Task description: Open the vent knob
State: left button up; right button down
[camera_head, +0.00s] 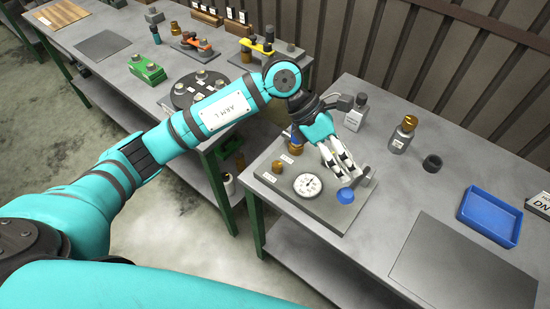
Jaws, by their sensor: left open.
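A grey panel (270,180) lies on the right workbench and carries a round white gauge (308,185), brass fittings and a blue knob (345,196) near its front right edge. I cannot read a label that marks the vent knob; the blue knob is the clearest knob in view. My left gripper (343,165) is over the panel, just above and behind the blue knob. Its pale fingers are open with nothing seen between them. The gripper and wrist hide part of the panel's back. My right gripper is not in view.
On the right bench are a brass-topped bottle (402,135), a black ring-like part (431,163), a white-labelled bottle (356,113), a blue tray (490,217) and a flat grey mat (460,270). The left bench (130,65) holds several fixtures. A gap separates the benches.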

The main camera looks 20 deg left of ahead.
pick_arm(q)
jog(key=w+a+t+y, duration=0.1)
jog(key=w+a+y, duration=0.4)
jog(key=a, duration=0.5)
jog(key=y, duration=0.4)
send_over(277, 165)
jog(key=shift+t, duration=0.3)
notch_tip(277, 165, down, 17)
jog(key=p, duration=0.5)
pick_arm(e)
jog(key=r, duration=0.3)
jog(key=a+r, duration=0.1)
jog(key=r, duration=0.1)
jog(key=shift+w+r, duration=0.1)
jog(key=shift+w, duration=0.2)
pick_arm(q)
jog(key=shift+r, duration=0.1)
grip_shut()
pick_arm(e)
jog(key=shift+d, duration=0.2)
